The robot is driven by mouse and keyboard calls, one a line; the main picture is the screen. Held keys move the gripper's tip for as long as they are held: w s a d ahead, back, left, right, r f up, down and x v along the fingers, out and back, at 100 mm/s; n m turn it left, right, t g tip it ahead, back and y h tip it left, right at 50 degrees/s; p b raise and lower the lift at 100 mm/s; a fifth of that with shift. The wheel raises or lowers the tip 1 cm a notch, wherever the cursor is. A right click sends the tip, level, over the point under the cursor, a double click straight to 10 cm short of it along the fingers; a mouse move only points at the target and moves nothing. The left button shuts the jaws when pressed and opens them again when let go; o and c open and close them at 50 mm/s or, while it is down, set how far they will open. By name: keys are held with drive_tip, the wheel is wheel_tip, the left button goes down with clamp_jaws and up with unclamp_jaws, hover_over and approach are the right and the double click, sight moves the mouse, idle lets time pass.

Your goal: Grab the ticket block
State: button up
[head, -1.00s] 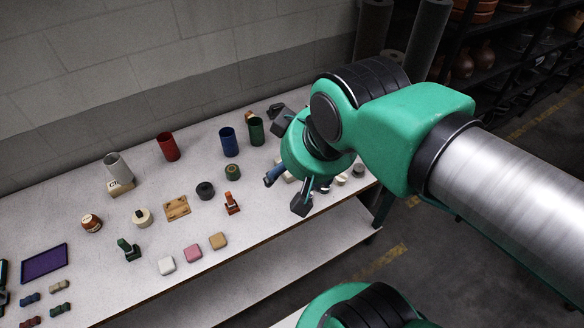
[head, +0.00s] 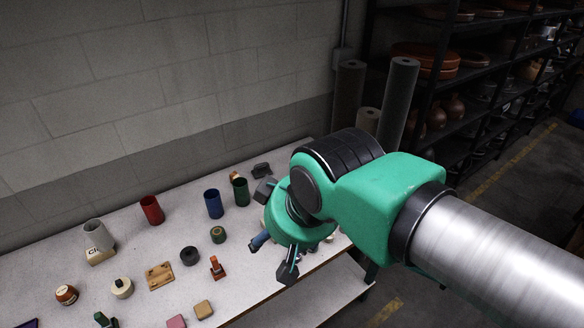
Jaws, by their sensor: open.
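I cannot tell for certain which thing is the ticket block. A cream block with dark lettering (head: 101,256) lies on the table at the left, against the foot of a white-grey cup (head: 97,235). A flat wooden block with dark marks (head: 160,275) lies to its right. My gripper (head: 276,232) is open above the right end of the table, well right of both blocks. The hand hides part of the table, and what lies between the fingers cannot be made out.
Red (head: 152,210), blue (head: 213,204) and green (head: 240,192) cups stand along the back. A dark roll (head: 189,256), an orange-handled stamp (head: 217,267) and a tan block (head: 203,310) lie in front. A wall bounds the rear; shelves (head: 450,100) stand right.

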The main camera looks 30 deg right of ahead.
drive_tip(key=shift+c, duration=0.5)
idle(0.3)
drive_tip(key=w+d+r+m+g+p, duration=0.1)
drive_tip(key=w+d+r+m+p, duration=0.2)
drive_tip(key=w, duration=0.6)
drive_tip(key=w+d+r+m, duration=0.1)
drive_tip(key=w+d+r, duration=0.3)
drive_tip(key=w, duration=0.5)
drive_tip(key=w+d+f+m+g+p, duration=0.15)
drive_tip(key=w+d, duration=0.25)
drive_tip(key=w, duration=0.4)
drive_tip(key=w+d+m+p, duration=0.25)
drive_tip(key=w+d, duration=0.25)
drive_tip(key=w, duration=0.3)
drive_tip(key=w+d+f+m+g+p, duration=0.25)
drive_tip(key=w+d+f+m, duration=0.25)
drive_tip(key=w+d+f, duration=0.85)
drive_tip(key=w+d+f+m+p, duration=0.1)
drive_tip(key=w+d+f, duration=0.2)
drive_tip(key=d+f, duration=0.3)
drive_tip(key=w+d+f+m+p, duration=0.1)
drive_tip(key=w+d+f+m, duration=0.1)
drive_tip(key=d+f, duration=0.5)
wheel_tip(320, 180, down, 2)
drive_tip(key=shift+w+f+m+g+p, duration=0.2)
drive_tip(key=shift+w+m+g+p, duration=0.15)
drive_tip(key=shift+w, duration=0.15)
